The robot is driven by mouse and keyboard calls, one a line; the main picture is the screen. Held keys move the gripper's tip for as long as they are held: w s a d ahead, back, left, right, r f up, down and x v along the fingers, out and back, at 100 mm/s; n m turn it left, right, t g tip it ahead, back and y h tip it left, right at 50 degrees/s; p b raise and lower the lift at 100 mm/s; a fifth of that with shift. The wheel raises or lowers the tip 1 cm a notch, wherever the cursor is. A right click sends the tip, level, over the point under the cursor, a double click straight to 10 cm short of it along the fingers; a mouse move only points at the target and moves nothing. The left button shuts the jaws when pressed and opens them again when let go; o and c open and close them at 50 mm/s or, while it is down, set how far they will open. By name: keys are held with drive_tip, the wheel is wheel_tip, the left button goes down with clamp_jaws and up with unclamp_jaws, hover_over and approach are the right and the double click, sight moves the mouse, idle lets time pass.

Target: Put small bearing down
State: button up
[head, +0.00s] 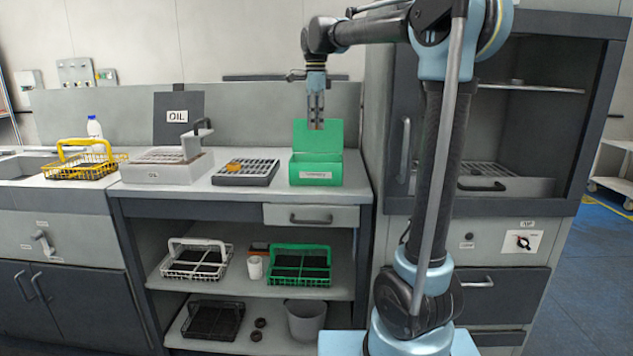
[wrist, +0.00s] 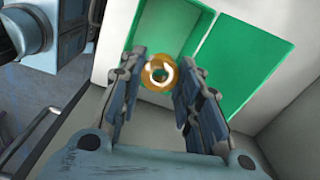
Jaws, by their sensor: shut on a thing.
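My gripper (head: 316,122) points down over the open green box (head: 316,173) on the counter. In the wrist view my gripper (wrist: 160,78) is shut on the small bearing (wrist: 147,78), an orange-brown ring with a pale centre, held between the fingertips. The green box (wrist: 240,65) lies beyond the fingertips in that view, with its inside facing the camera. The bearing appears above the box opening; its exact height cannot be told. In the head view the bearing is too small to make out clearly.
Left of the box stand a dark tray (head: 245,172) with an orange item on it, a grey oil station (head: 165,168) and a yellow basket (head: 82,165). Shelves below hold a green basket (head: 300,265) and a white basket (head: 197,259). A dark cabinet (head: 500,120) stands right.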

sight(317, 170)
drive_tip(key=f, duration=1.7)
drive_tip(key=shift+d+f, duration=0.15)
drive_tip(key=shift+d, duration=0.05)
drive_tip(key=o, duration=0.9)
drive_tip(key=shift+a, duration=0.1)
wheel_tip(317, 170, up, 12)
drive_tip(key=shift+s+r, duration=0.1)
